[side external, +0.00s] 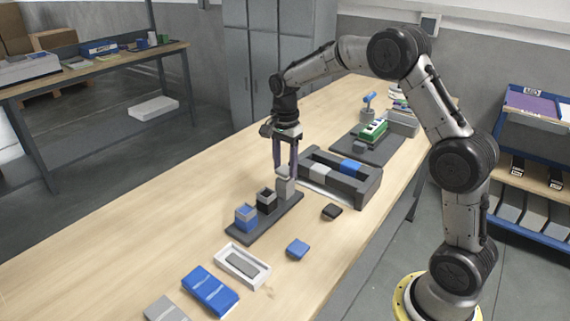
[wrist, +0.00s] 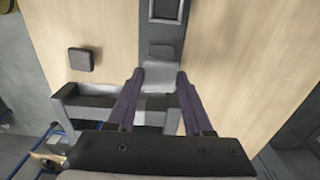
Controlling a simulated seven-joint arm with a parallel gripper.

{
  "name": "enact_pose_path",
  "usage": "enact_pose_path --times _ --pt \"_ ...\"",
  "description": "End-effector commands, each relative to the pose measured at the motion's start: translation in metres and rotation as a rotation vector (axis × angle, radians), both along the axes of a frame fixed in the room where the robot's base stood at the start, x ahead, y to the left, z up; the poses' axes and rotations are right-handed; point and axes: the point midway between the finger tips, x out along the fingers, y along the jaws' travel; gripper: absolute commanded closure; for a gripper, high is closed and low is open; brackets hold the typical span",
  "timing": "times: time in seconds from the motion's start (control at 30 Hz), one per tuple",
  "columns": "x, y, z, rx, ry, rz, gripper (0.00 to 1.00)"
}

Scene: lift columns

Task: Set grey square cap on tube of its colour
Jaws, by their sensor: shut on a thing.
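My gripper (side external: 284,170) points down over the far end of a dark base strip (side external: 262,226). It is shut on the grey square cap (wrist: 159,80), which shows between the fingertips in the wrist view. The grey tube (side external: 286,189) stands upright at that end of the strip, directly below the fingertips. The cap is at or just above the tube's top; I cannot tell whether they touch. The fingers partly hide it in the side view. A black open tube (side external: 266,201) and a blue open tube (side external: 246,218) stand on the same strip.
A black cap (side external: 332,212) and a blue cap (side external: 297,249) lie loose on the table. A dark holder (side external: 372,187) with grey and blue blocks stands close right of the gripper. A white tray (side external: 261,277) and a blue box (side external: 210,289) lie in front. The table's left side is clear.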

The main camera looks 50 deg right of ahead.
Motion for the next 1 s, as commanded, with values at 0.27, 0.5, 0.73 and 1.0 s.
enact_pose_path --times 0.27,0.5,0.73,1.0 --pt "0.0001 0.0000 -0.0006 0.000 0.000 0.000 1.00" --pt "0.0004 -0.0001 -0.0037 0.000 -0.001 0.000 1.00" --pt "0.0003 -0.0001 -0.0037 0.000 -0.001 0.000 1.00" --pt "0.0002 0.0000 -0.0051 0.000 -0.001 0.000 1.00"
